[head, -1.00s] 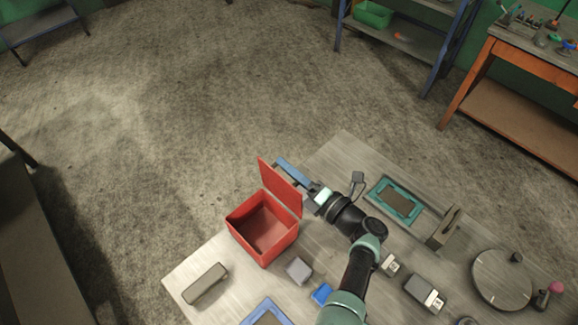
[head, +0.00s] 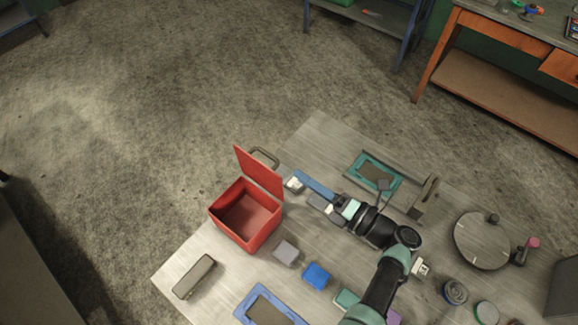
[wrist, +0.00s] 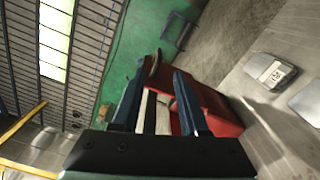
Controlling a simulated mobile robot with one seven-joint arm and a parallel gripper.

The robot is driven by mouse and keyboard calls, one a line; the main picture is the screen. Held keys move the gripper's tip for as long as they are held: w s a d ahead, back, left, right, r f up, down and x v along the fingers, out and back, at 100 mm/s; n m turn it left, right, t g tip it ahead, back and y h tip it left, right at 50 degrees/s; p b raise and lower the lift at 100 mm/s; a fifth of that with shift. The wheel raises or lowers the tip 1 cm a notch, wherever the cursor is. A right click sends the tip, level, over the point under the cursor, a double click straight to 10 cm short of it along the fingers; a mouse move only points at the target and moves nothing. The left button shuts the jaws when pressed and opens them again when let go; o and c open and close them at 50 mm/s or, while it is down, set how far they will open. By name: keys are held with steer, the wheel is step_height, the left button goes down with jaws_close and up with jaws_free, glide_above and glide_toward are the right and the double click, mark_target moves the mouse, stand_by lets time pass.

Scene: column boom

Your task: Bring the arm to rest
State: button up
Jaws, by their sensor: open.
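My gripper (head: 308,187) is over the table, just right of the red box in the head view. Its blue fingers are apart, and the wrist view (wrist: 158,100) shows a gap between them with no clear object held. The red box (head: 232,232) stands at the table's far left edge and looks empty inside. Its lid (head: 258,172) is raised, with a grey handle (head: 265,154) behind it. The box also shows beyond the fingers in the wrist view (wrist: 215,108). Whether a fingertip touches the lid, I cannot tell.
The table (head: 225,250) carries a teal-framed tray (head: 357,163), a grey bracket (head: 426,196), a round disc (head: 481,240), a blue block (head: 317,276), a grey block (head: 285,251), a dark bar (head: 194,277) and a blue frame (head: 246,309). Open floor lies beyond the table.

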steer(key=shift+s+d, duration=0.45)
steer(key=shift+d, duration=0.1)
